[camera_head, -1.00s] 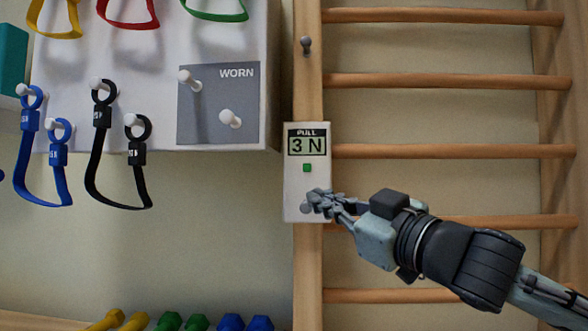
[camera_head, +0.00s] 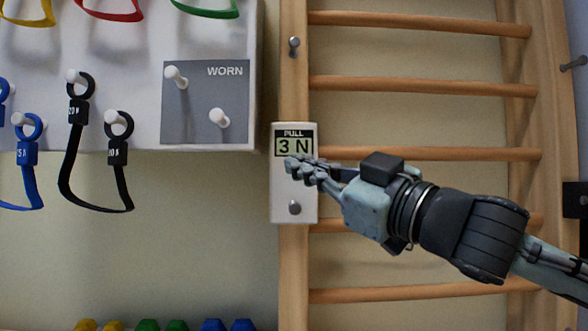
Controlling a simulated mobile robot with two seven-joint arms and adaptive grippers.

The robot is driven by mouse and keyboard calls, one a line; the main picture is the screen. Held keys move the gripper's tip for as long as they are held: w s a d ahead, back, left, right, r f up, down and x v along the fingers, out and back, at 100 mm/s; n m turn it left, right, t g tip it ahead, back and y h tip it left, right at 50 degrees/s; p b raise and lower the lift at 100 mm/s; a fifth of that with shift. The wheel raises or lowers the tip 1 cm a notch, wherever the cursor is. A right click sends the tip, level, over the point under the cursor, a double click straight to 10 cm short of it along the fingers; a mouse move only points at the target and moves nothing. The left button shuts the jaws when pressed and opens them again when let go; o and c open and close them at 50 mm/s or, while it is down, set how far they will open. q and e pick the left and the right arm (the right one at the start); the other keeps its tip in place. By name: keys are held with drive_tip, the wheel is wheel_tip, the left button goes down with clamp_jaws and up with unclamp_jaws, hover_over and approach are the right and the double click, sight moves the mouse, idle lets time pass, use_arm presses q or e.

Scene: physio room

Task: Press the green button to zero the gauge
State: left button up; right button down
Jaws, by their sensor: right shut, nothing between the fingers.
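The white gauge (camera_head: 280,198) is fixed to the upright of the wall bars. Its display (camera_head: 294,146) reads "3 N" under the word PULL. A grey knob (camera_head: 294,208) sits low on its face. The green button is hidden behind the fingers of my right gripper. My right gripper (camera_head: 290,164) is shut and empty, with its fingertips in front of the gauge just below the display. I cannot tell whether the tips touch the button. My left gripper is not in view.
Wooden wall bars (camera_head: 425,153) run behind my right arm. A white board (camera_head: 140,130) at left carries pegs with coloured bands and a grey WORN panel (camera_head: 205,130). Dumbbells (camera_head: 228,325) lie along the bottom edge.

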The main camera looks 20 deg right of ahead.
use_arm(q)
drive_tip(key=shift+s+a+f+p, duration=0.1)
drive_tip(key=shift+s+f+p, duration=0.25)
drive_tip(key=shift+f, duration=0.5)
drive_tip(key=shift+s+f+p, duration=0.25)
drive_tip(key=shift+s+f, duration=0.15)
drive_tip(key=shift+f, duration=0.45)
use_arm(e)
drive_tip(key=shift+w+d, duration=0.4)
drive_tip(key=shift+w, duration=0.95)
drive_tip(key=shift+w+d, duration=0.4)
drive_tip(key=shift+w, duration=0.95)
drive_tip(key=shift+w+d, duration=0.4)
drive_tip(key=shift+w, duration=0.95)
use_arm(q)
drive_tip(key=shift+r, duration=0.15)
use_arm(e)
drive_tip(key=shift+w, duration=0.1)
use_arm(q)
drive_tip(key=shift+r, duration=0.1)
use_arm(e)
drive_tip(key=shift+w+d, duration=0.1)
drive_tip(key=shift+w, duration=0.2)
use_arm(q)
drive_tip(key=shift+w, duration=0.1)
